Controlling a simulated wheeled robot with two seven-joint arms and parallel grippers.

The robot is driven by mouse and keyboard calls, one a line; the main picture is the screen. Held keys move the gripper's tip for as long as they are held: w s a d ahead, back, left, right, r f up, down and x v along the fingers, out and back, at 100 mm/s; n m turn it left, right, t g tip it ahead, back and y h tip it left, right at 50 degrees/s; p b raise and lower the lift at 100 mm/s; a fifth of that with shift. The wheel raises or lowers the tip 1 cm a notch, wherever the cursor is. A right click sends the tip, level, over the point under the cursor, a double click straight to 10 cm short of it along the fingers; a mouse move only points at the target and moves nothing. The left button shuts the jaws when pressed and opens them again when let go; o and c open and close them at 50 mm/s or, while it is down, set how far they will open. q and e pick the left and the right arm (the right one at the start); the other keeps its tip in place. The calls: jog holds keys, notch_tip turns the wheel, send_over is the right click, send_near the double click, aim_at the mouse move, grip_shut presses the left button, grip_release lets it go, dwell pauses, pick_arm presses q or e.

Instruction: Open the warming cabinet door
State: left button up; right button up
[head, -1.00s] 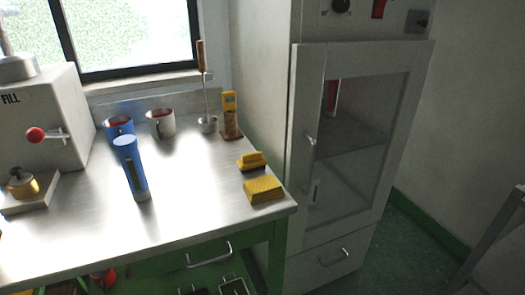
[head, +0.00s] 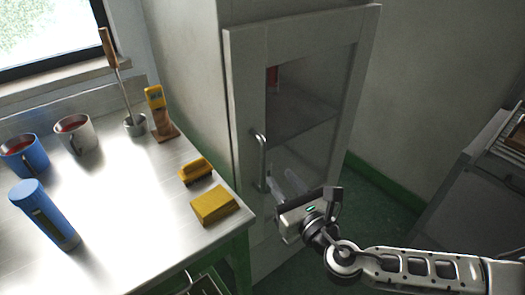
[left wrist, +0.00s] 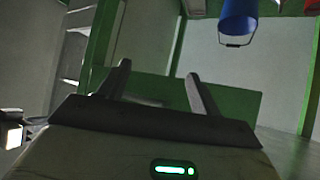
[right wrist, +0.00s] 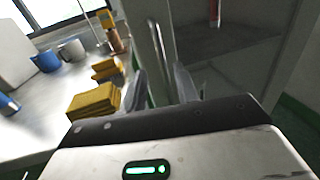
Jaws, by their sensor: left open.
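The tall pale warming cabinet (head: 180,90) has a framed glass door (head: 310,28), which looks closed. Its vertical metal handle (head: 260,160) is on the door's left side and also shows in the right wrist view (right wrist: 158,45). My right gripper (head: 283,185) is in front of the door, just right of and slightly below the handle in the head view. In the right wrist view its fingers (right wrist: 163,85) are apart, with the handle beyond them and nothing held. My left gripper (left wrist: 155,80) shows only in the left wrist view, open and empty.
The metal workbench (head: 120,225) stands left of the cabinet, its corner near the door. A blue bucket (left wrist: 238,20) shows in the left wrist view.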

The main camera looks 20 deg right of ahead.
aim_at(264, 157)
jog(key=w, duration=0.3)
jog(key=w+a, duration=0.1)
jog(key=w, duration=0.6)
jog(key=shift+a+p, duration=0.25)
jog(key=shift+p, duration=0.05)
grip_shut()
